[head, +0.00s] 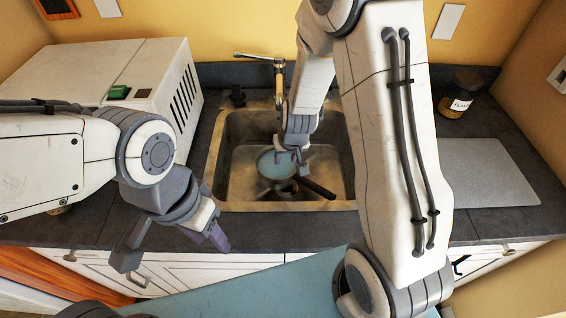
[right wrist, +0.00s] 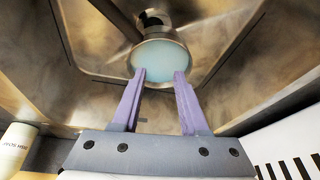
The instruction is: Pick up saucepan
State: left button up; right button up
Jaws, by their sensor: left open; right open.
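The saucepan (head: 270,166) stands in the sink (head: 237,185), its light blue inside facing up and its dark handle pointing to the lower right. It also shows in the right wrist view (right wrist: 157,57), with the handle running to the upper left. My right gripper (head: 288,158) reaches down into the sink over the saucepan. Its purple fingers (right wrist: 160,75) are apart, with the tips overlapping the near rim in the picture; I cannot tell whether they touch it. My left gripper (head: 172,248) is open and empty in front of the counter, left of the sink.
A tap (head: 279,75) rises behind the sink. A white appliance (head: 110,85) stands on the left counter. A labelled jar (head: 459,95) and a grey board (head: 480,170) are on the right. The sink walls surround the saucepan.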

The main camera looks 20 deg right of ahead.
jog(key=m+h, duration=0.1)
send_over(297, 179)
jog(key=x, duration=0.2)
jog(key=shift+d+f, duration=0.3)
jog(key=shift+d+p+x, duration=0.2)
jog(key=shift+p+x, duration=0.2)
jog(key=shift+x, duration=2.3)
jog(key=shift+d+p+x, duration=0.15)
jog(key=shift+p+x, duration=0.2)
jog(key=shift+x, duration=2.35)
jog(key=shift+w, duration=0.1)
grip_shut()
jog(key=shift+w+r, duration=0.15)
jog(key=shift+r, duration=0.05)
